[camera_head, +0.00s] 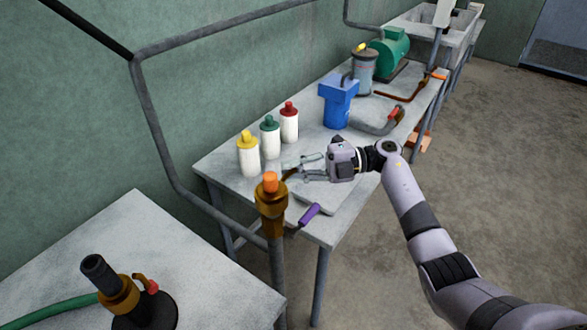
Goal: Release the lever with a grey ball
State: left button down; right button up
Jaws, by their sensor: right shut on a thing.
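My right gripper (299,167) reaches in from the right over the near end of the long grey table. Its fingers are closed around the end of a short brown lever (287,176) that rises from the brass valve (271,203). The valve has an orange cap (270,181) and sits on an upright grey pipe. The grey ball at the lever's end cannot be made out between the fingers. My left gripper is out of view.
Bottles with yellow (248,158), green (270,139) and red (289,124) caps stand just behind my right gripper. A purple handle (309,214) lies below it. A blue container (338,104) stands farther back. The floor at right is open.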

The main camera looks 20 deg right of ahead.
grip_shut()
jog(key=shift+r+n+h, duration=0.5)
jog(key=shift+n+h, duration=0.1)
jog(key=shift+h, duration=0.1)
jog(key=shift+s+a+r+n+h+p, duration=0.1)
jog(key=shift+a+r+n+h+p, duration=0.1)
jog(key=shift+n+h+p, duration=0.25)
jog(key=o, duration=0.8)
grip_release()
jog(key=shift+c, duration=0.2)
